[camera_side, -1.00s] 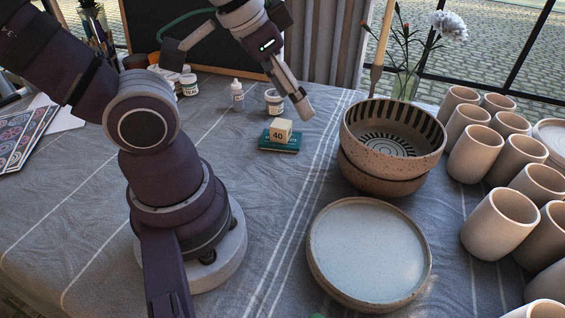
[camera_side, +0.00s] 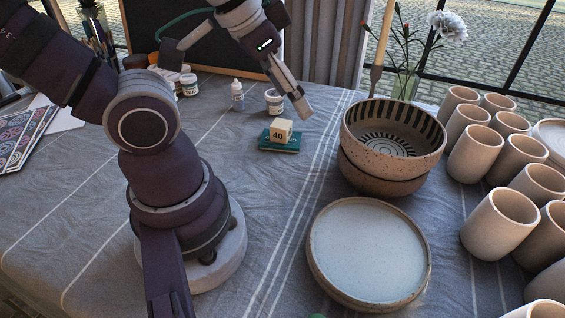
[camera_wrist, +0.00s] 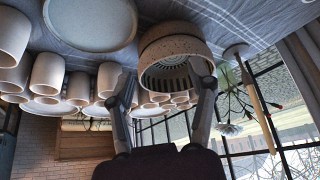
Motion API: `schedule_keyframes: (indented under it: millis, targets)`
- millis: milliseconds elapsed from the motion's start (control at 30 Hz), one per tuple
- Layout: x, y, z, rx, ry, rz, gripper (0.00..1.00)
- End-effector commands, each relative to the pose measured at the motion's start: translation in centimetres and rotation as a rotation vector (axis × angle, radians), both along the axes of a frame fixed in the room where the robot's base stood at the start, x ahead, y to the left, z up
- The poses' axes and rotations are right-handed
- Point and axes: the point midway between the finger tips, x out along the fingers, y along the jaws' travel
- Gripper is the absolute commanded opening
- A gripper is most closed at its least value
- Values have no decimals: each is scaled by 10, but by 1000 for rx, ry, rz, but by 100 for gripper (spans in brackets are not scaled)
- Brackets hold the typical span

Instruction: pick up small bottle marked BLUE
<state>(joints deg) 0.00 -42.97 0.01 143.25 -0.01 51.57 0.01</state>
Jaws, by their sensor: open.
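A small white bottle (camera_side: 237,97) with a pointed tip stands upright on the cloth, left of a small white jar (camera_side: 274,102). Another small jar (camera_side: 189,85) stands further left, partly among other containers. Their labels are too small to read, so I cannot tell which is marked BLUE. In the wrist view, my gripper (camera_wrist: 162,102) also shows open, with no small bottle in sight.
A block marked 40 (camera_side: 281,130) sits on a green book (camera_side: 279,146) before the jar. Stacked bowls (camera_side: 385,165), a plate (camera_side: 368,250) and several beige cups (camera_side: 500,222) fill the right. A flower vase (camera_side: 404,86) stands behind.

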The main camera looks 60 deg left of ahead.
Motion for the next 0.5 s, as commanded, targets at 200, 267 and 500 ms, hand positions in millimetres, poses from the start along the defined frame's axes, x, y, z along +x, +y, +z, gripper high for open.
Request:
schedule_keyframes:
  millis: [200,267,500]
  targets:
    - [0,0,0,0,0,0,66]
    - [0,0,0,0,0,0,66]
    - [8,7,2,-12,8,52,66]
